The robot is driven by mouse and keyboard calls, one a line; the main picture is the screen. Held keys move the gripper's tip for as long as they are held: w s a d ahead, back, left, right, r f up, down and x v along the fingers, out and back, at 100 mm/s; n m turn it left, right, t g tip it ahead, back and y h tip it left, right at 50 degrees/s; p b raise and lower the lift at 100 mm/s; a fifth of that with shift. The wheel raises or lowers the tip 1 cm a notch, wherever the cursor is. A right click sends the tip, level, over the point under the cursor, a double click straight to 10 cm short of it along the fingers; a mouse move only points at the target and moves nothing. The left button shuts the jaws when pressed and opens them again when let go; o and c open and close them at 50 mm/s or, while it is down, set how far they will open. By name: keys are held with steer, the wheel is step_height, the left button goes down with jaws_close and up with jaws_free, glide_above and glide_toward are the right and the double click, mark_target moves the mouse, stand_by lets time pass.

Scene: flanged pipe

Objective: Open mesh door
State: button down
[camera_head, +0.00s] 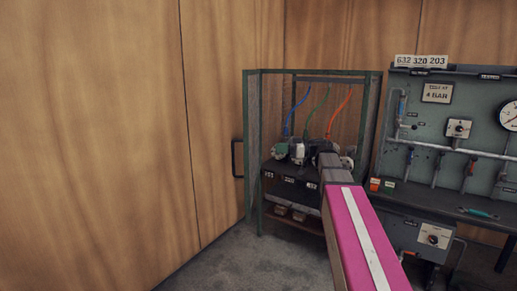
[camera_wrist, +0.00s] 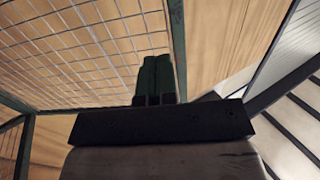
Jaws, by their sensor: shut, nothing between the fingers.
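The mesh cage has a green frame (camera_head: 320,72) and stands against the wooden wall in the head view. A narrow mesh panel (camera_head: 252,145) shows nearly edge-on at its left side, with a black handle (camera_head: 237,158) sticking out left of it. I cannot tell for sure whether this panel is the door. In the wrist view, wire mesh (camera_wrist: 75,50) fills the upper left, bordered by a green post (camera_wrist: 178,45). My gripper (camera_wrist: 155,62) is shut and empty, its fingers in front of the mesh beside that post. I cannot tell whether they touch. My arm hides part of the cage's front.
Inside the cage are a dark box (camera_head: 290,188) with fittings and blue, green and red hoses (camera_head: 340,110). A grey gauge panel (camera_head: 460,130) and bench (camera_head: 440,205) stand close on the right. Wooden wall (camera_head: 90,140) lies left; some grey floor (camera_head: 235,262) is clear in front.

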mark_target(247, 147)
steer(key=w+a, duration=0.2)
steer(key=a, duration=1.1)
steer(key=shift+a, duration=0.3)
steer(key=shift+a, duration=0.15)
steer(key=w+a+m+t+h, duration=0.1)
steer(key=w+a, duration=0.3)
steer(key=a, duration=0.9)
steer(key=w+a+m+t, duration=0.2)
steer(key=w+a+t, duration=0.2)
steer(key=a, duration=0.9)
steer(key=shift+w+a+m+t+h, duration=0.25)
steer(key=shift+w+m+t+h, duration=0.05)
steer(key=shift+w+m+h, duration=0.1)
steer(key=shift+s+d, duration=0.15)
